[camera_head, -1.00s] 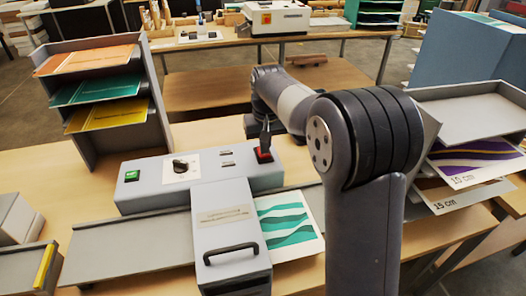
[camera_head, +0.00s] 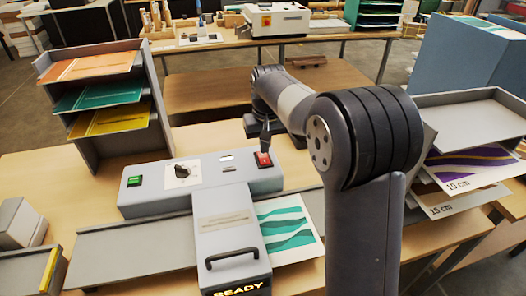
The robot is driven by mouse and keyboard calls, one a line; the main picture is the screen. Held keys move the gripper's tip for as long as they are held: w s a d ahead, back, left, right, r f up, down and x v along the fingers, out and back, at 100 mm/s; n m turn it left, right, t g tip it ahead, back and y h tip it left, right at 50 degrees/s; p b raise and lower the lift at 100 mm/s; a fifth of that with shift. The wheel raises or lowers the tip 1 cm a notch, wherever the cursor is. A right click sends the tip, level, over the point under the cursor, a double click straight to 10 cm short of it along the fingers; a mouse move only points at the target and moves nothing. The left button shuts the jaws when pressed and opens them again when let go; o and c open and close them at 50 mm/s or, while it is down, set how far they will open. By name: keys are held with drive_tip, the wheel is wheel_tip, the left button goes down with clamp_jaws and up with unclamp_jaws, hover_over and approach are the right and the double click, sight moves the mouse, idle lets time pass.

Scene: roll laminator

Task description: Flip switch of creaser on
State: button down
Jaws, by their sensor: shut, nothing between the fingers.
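The creaser is a grey machine (camera_head: 220,186) on the wooden table, with a black dial on a white plate, a green button (camera_head: 135,181) at its left end and a red rocker switch (camera_head: 263,160) at its right end. The red switch looks bright. A display at the front edge reads READY (camera_head: 238,290). My gripper (camera_head: 265,147) is shut and empty, pointing down just above and behind the red switch. Whether its tips still touch the switch is hard to tell. A sheet with teal waves (camera_head: 288,226) lies on the bed, right of the front arm with the black handle.
A rack (camera_head: 88,157) with orange, teal and yellow sheets stands at the left back. Grey trays (camera_head: 470,122) with printed sheets stand at the right, marked 10 cm and 15 cm. My arm crosses the right side of the creaser.

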sight(265, 161)
wheel_tip(265, 161, up, 4)
drive_tip(key=p, duration=0.3)
idle(0.4)
wheel_tip(265, 161, down, 7)
drive_tip(key=b, duration=0.6)
drive_tip(key=shift+r, duration=0.1)
drive_tip(key=shift+r, duration=0.15)
